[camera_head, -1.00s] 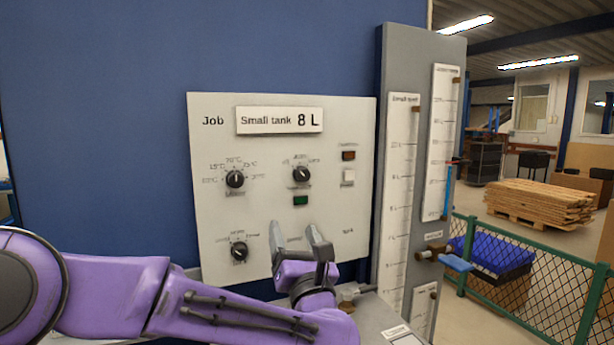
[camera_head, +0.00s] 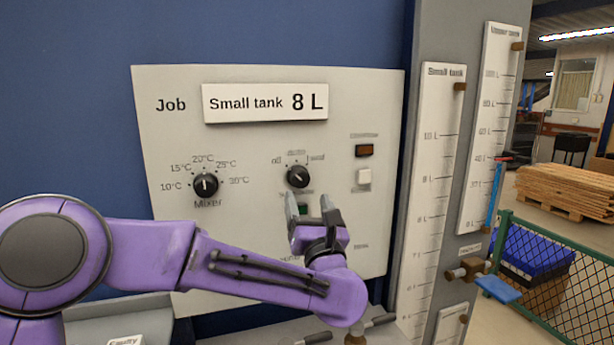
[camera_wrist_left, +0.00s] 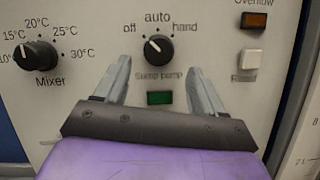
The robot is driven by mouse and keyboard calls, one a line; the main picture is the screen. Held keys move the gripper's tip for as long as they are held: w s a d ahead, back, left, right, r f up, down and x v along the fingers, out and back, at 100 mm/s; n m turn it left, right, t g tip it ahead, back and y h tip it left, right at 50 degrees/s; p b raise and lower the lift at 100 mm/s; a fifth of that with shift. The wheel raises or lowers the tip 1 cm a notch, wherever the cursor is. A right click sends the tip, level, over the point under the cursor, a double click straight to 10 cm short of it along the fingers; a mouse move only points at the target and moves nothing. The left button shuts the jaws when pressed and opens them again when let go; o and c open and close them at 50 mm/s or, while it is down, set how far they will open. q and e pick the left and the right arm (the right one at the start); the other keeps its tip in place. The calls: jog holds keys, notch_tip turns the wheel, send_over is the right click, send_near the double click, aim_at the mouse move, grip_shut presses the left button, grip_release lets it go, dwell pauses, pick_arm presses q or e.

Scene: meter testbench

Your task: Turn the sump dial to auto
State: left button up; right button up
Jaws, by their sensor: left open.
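The sump pump dial (camera_head: 297,177) is a round black knob on the pale panel, with off, auto and hand marked around it. It also shows in the left wrist view (camera_wrist_left: 158,47), where its white mark appears to point up and left, toward off. My left gripper (camera_head: 309,200) is open and empty, just below the dial in the head view. In the left wrist view its two fingers (camera_wrist_left: 160,66) reach toward the panel on either side of the green lamp (camera_wrist_left: 160,98), below the dial and apart from it. My right gripper is not in view.
The Mixer dial (camera_head: 205,185) is left of the sump dial. An amber Overflow lamp (camera_head: 364,151) and a white button (camera_head: 364,177) are to its right. A gauge column (camera_head: 412,200) with a blue-handled valve (camera_head: 498,289) stands at the right. My left arm covers the lower panel.

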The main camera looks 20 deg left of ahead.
aim_at(301, 183)
pick_arm(q)
jog(key=w+a+r+p, duration=0.1)
jog(key=a+r, duration=0.1)
jog(key=shift+w+a+r+p, duration=0.1)
jog(key=shift+w+r+p, duration=0.25)
jog(key=shift+p, duration=0.05)
jog(key=w, duration=0.3)
jog(key=w+a+f, duration=0.1)
jog(key=shift+w+p, duration=0.25)
jog(key=shift+p, duration=0.15)
jog(key=shift+s+r, duration=0.25)
jog(key=shift+s, duration=0.15)
jog(key=shift+s+r, duration=0.15)
jog(key=shift+s, duration=0.1)
jog(key=shift+c, duration=0.9)
jog(key=shift+w+d, duration=0.1)
jog(key=c, duration=0.9)
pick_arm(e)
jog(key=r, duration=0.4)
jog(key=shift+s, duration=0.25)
